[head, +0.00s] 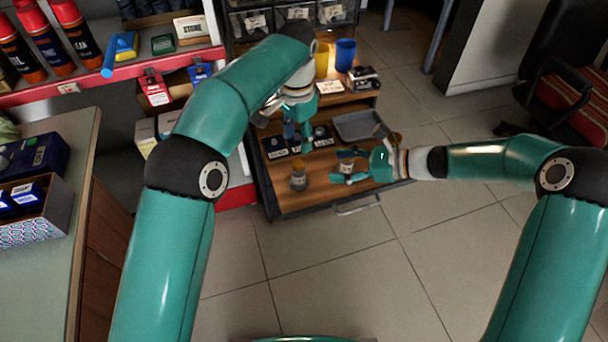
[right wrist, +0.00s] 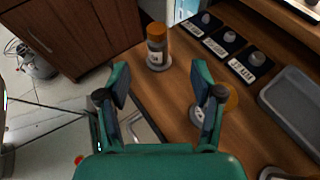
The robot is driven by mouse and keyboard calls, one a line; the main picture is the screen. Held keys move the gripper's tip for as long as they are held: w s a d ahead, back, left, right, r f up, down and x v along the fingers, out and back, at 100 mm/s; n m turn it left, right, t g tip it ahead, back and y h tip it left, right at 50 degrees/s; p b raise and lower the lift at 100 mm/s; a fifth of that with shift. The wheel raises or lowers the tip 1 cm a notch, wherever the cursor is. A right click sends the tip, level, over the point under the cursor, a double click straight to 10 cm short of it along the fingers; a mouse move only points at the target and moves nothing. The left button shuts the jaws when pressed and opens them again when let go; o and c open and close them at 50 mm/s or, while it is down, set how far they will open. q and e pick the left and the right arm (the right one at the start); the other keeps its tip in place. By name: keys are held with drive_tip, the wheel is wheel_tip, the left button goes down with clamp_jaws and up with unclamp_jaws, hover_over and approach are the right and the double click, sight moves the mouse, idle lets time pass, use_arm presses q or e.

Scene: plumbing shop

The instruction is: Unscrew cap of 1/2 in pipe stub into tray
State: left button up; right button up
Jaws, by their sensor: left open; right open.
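Three black blocks, each with a white label and a small grey capped stub, stand in a row on the wooden worktop; I see the left (head: 275,148) and right (head: 322,136) ones beside my left gripper. In the right wrist view the block nearest the tray (right wrist: 250,67) shows its stub and cap; I cannot read the labels surely. The grey tray (head: 362,126) lies right of the row and also shows in the right wrist view (right wrist: 291,108). My left gripper (head: 297,139) is open, pointing down over the row, partly hiding the middle block. My right gripper (head: 346,166) is open and empty, in front of the tray.
An orange-capped jar (head: 299,178) stands at the worktop's front left. Yellow and blue cups (head: 345,54) and a small metal device (head: 364,78) stand on the raised back shelf. A red-edged shelf is at left; open floor lies in front and right.

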sight(298, 167)
drive_tip(key=x, duration=1.1)
drive_tip(key=shift+a+f, duration=0.1)
drive_tip(key=shift+a, duration=0.25)
clamp_jaws()
